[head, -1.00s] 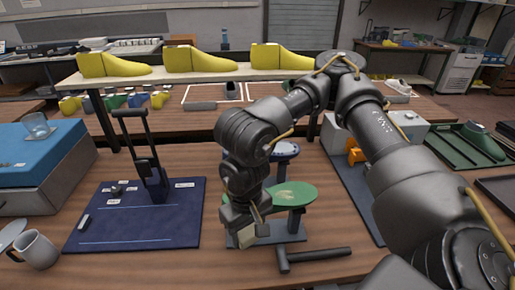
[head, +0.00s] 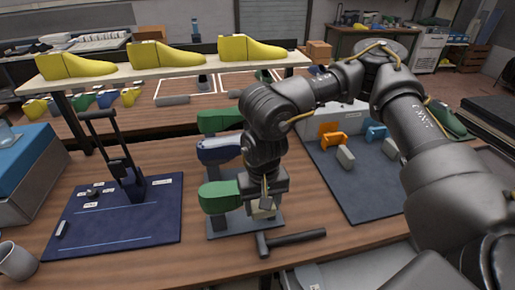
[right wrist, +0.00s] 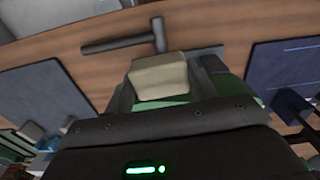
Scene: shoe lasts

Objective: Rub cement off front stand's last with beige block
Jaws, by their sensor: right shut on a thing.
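My right gripper (head: 264,206) is shut on the beige block (head: 264,211), at the right end of the front stand's green last (head: 219,196). In the right wrist view the beige block (right wrist: 160,75) sits between the fingers, with green of the last (right wrist: 243,92) behind and beside it. The block overlaps the last in both views; I cannot tell whether they touch. The gripper hides the last's right end, and I cannot make out cement on the visible part. My left gripper is not in view.
Behind stand a blue-topped last (head: 219,150) and another green last (head: 219,121). A dark T-shaped bar (head: 292,239) lies in front. A navy mat (head: 150,235) with a dark upright tool is left; a grey mat (head: 365,195) with clamps and blocks is right.

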